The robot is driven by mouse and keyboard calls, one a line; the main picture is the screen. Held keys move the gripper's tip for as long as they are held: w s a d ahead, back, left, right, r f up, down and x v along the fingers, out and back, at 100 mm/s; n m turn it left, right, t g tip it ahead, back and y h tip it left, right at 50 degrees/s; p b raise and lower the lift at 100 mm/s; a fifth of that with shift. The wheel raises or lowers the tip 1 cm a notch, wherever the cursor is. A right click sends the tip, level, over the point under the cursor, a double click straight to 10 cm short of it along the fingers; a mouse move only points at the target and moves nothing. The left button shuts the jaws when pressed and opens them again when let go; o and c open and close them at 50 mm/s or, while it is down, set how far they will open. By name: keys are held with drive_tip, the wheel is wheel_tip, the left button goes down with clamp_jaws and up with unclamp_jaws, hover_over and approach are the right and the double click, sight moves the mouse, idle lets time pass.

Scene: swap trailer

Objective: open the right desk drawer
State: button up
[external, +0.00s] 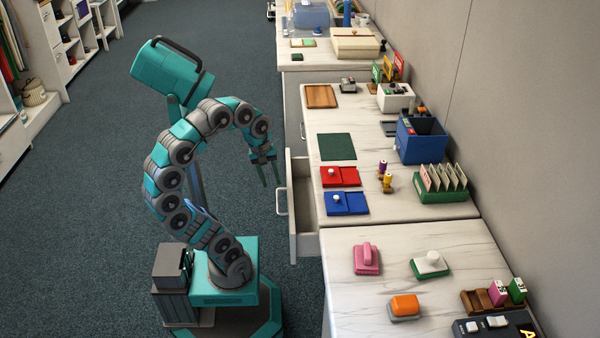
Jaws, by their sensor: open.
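A pale drawer (292,225) at the near end of the middle desk (385,135) stands pulled out, with a gap showing between its front and the desk. The part of its inside that I see looks empty. Its front has a light bar handle (281,203). My gripper (271,184) points down in front of the drawer, fingers apart and empty. The fingertips are close to the handle's upper end in the picture; I cannot tell whether they touch it. Another handle (302,131) shows farther along the desk front, and that drawer looks shut.
Red (340,176) and blue (346,203) knobbed trays lie on the desktop above the open drawer. A green card holder (442,184) and blue box (422,140) stand toward the wall. Another desk (430,275) adjoins at the near side. The carpet (85,200) to the left is clear.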

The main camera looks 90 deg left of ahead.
sight(277, 200)
drive_tip(key=shift+w+f, duration=0.25)
drive_tip(key=shift+f, duration=1.05)
drive_tip(key=shift+w+f, duration=0.2)
drive_tip(key=shift+f, duration=1.15)
drive_tip(key=shift+w+f, duration=0.25)
drive_tip(key=shift+f, duration=1.05)
drive_tip(key=shift+c, duration=0.3)
clamp_jaws()
